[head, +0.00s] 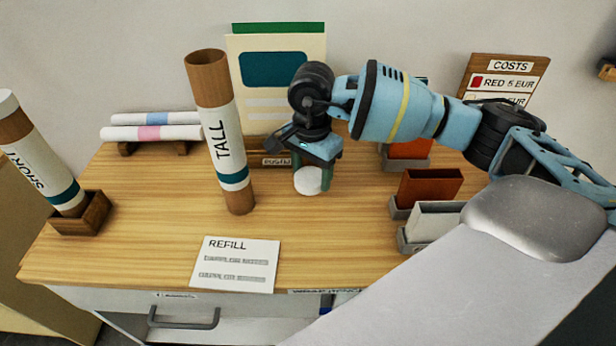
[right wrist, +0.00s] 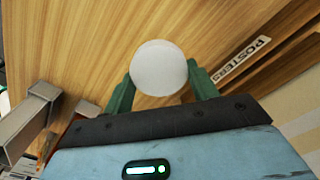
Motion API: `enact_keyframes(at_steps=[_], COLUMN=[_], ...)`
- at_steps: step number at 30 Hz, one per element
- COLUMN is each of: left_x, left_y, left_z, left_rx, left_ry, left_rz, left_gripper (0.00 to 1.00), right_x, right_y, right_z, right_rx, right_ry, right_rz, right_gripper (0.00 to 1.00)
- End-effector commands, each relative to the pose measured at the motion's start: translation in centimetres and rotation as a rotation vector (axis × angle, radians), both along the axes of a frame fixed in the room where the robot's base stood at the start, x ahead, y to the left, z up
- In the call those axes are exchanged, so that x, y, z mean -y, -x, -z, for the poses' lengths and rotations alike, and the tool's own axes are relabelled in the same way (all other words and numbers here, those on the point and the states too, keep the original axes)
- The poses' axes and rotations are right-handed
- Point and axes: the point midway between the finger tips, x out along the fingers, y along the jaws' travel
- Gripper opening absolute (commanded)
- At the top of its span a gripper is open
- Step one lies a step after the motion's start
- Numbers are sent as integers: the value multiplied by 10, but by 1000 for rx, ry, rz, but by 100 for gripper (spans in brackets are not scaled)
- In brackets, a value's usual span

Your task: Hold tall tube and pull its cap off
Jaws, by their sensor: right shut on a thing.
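The tall tube (head: 222,130) is brown cardboard with a white label reading TALL and a teal band. It stands on the table, with no cap on its brown top end. My right gripper (head: 314,165) is to the right of the tube, apart from it, and is shut on a round white cap (head: 308,180). The cap sits between the green fingers in the right wrist view (right wrist: 160,68). It is held over the table; its exact height is hard to tell. My left gripper is not in view.
A short tube (head: 37,150) with a white cap leans in a wooden holder (head: 82,217) at the left. Rolled posters (head: 150,133) lie behind. A REFILL card (head: 235,264) lies in front. Card holders (head: 430,190) stand at the right. A COSTS sign (head: 505,80) stands behind.

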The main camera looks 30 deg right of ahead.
Motion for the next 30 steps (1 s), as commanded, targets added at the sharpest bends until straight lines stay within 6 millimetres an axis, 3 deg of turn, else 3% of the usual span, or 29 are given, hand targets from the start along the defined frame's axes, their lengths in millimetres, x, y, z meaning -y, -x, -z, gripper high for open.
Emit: enact_keyframes(at_steps=[12,19,30], left_x=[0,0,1], left_y=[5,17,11], left_z=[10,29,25], left_rx=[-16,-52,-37], left_ry=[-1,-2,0], left_rz=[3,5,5], left_gripper=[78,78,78], right_x=[14,13,13], right_y=[-15,-13,-13], right_z=[3,38,37], right_rx=[1,-3,3], right_ry=[0,0,0], right_rz=[4,0,0], right_gripper=[34,34,34])
